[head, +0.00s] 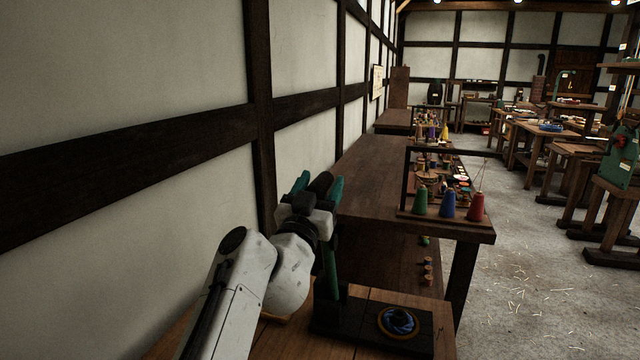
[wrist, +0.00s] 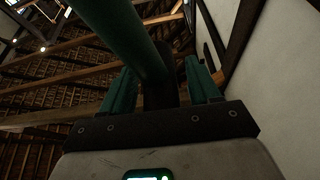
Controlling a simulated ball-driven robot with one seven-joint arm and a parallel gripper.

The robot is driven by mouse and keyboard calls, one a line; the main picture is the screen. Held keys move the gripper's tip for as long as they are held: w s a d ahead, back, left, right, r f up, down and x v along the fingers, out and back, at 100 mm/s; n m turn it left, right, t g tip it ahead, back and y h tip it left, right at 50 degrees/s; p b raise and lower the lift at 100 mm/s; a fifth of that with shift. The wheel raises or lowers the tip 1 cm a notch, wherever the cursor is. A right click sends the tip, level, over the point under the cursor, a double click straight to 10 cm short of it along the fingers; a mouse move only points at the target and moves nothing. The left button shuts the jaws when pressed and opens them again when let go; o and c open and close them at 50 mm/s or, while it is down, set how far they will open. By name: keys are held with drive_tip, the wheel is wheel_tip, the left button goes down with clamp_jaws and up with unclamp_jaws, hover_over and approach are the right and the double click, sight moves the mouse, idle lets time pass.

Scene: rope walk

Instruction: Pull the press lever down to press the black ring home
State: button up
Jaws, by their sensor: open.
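The press stands on a wooden bench in the head view, with a green column (head: 329,262) and a black base plate (head: 350,326). On the base lies a round blue and dark piece with a tan rim (head: 398,321); I cannot tell the black ring apart from it. My gripper (head: 319,187) is open at the top of the press, its two teal fingers spread. The lever's black grip (head: 322,181) lies between them. In the wrist view the green lever arm (wrist: 128,32) runs to its black grip (wrist: 160,92), between the open fingers (wrist: 163,85), with gaps showing.
A pale wall with dark beams (head: 258,120) stands close on the left. Behind the press a dark bench (head: 385,170) carries a frame with green, blue (head: 447,204) and red spools. The open floor (head: 530,290) lies to the right.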

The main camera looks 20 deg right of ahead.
drive_tip(key=shift+w, duration=0.1)
drive_tip(key=shift+c, duration=0.2)
clamp_jaws()
idle(0.4)
drive_tip(key=shift+d, duration=0.1)
